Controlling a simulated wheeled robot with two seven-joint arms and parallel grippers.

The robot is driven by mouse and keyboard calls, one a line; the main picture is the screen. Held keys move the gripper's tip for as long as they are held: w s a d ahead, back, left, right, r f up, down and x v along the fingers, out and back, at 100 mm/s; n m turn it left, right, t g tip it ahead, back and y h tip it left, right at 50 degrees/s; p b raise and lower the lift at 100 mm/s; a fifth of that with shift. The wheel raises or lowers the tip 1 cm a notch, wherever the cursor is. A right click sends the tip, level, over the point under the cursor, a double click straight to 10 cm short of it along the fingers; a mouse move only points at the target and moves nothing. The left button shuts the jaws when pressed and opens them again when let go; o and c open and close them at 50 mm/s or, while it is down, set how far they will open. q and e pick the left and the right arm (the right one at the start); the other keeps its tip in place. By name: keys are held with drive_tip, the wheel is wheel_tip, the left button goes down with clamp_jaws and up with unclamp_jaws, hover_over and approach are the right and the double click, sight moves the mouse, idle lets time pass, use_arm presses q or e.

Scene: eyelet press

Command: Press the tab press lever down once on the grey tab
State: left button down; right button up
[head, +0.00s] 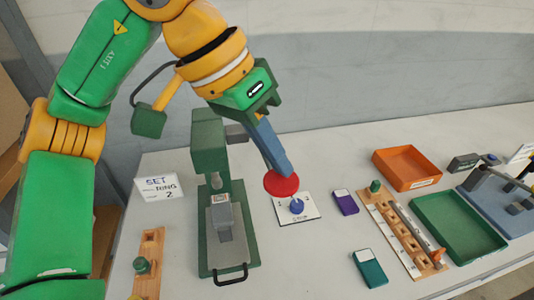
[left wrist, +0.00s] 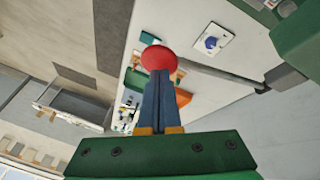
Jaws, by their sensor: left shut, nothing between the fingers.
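The green tab press (head: 208,150) stands left of the middle of the table. Its lever runs out to a round red knob (head: 281,184), which also shows in the left wrist view (left wrist: 158,58) with the lever's dark rod (left wrist: 225,74). A grey piece (head: 223,215), apparently the grey tab, lies in the press bed under the ram. My left gripper (head: 286,170) is shut and empty, with its blue fingers pointing down at the red knob. The fingertips overlap the knob in both views; I cannot tell whether they touch it. My right gripper is not in view.
A dial plate with a blue knob (head: 297,206) lies beside the press, near a purple tab (head: 345,202) and a teal tab (head: 370,268). A sign (head: 159,188) reads "SET RING 2". An orange tray (head: 407,168) and a green tray (head: 459,226) stand right.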

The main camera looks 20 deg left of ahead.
sight(276, 182)
use_arm(q)
drive_tip(key=shift+s+d+f+b, duration=0.1)
drive_tip(key=shift+s+f+b, duration=0.05)
drive_tip(key=shift+f+b, duration=0.5)
drive_tip(key=shift+s+d+f+b, duration=0.15)
drive_tip(key=shift+f+b, duration=0.35)
drive_tip(key=shift+f, duration=0.2)
drive_tip(key=shift+s+d+f+b, duration=0.1)
drive_tip(key=shift+s+f+b, duration=0.05)
drive_tip(key=shift+f+b, duration=0.5)
drive_tip(key=shift+s+d+f+b, duration=0.1)
drive_tip(key=shift+s+f+b, duration=0.05)
drive_tip(key=shift+f+b, duration=0.5)
drive_tip(key=shift+s+d+f+b, duration=0.1)
drive_tip(key=shift+f+b, duration=0.4)
drive_tip(key=shift+f, duration=0.25)
